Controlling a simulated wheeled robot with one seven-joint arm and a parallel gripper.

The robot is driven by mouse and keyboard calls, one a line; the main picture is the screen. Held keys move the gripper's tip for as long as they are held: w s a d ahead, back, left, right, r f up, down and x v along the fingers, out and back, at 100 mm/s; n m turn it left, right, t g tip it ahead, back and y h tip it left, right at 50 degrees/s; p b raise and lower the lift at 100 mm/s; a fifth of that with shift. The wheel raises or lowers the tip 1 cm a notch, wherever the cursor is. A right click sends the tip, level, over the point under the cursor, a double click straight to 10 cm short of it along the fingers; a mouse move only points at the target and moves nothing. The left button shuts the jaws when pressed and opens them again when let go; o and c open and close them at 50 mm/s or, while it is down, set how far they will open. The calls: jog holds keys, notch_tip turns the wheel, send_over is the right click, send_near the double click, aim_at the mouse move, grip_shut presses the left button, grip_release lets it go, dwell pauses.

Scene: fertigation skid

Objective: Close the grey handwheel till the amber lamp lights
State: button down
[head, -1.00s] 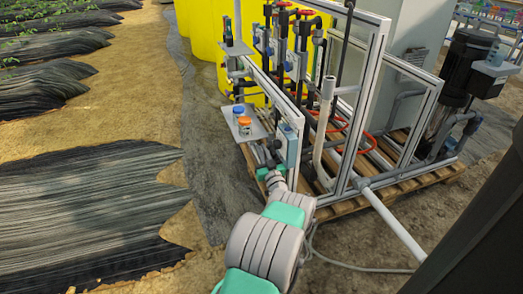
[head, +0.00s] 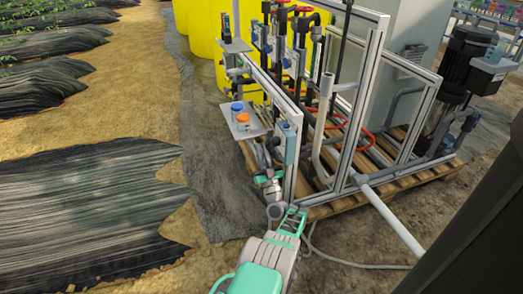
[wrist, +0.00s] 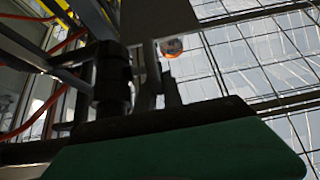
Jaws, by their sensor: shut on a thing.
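My gripper (head: 265,170) is at the near end of the skid frame, low beside the front pipework and below a small shelf. It is shut on what I take to be the grey handwheel, which the gripper and pipework mostly hide. In the wrist view my gripper's fingers (wrist: 160,95) reach up beside a dark pipe fitting (wrist: 111,80). The wheel's rim cannot be made out there. A small grey-blue box (head: 289,130) sits on the frame's end post above my gripper. I cannot make out an amber lamp or whether one is lit.
The shelf (head: 243,130) holds a blue-capped jar (head: 237,109) and an orange-capped jar (head: 243,122) close above my gripper. The skid stands on a wooden pallet (head: 325,205). A white pipe (head: 392,220) runs out at right. Bare soil lies left.

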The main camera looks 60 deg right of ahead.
dwell(0.4)
jog(key=c, duration=1.8)
grip_release()
jog(key=shift+o, duration=0.2)
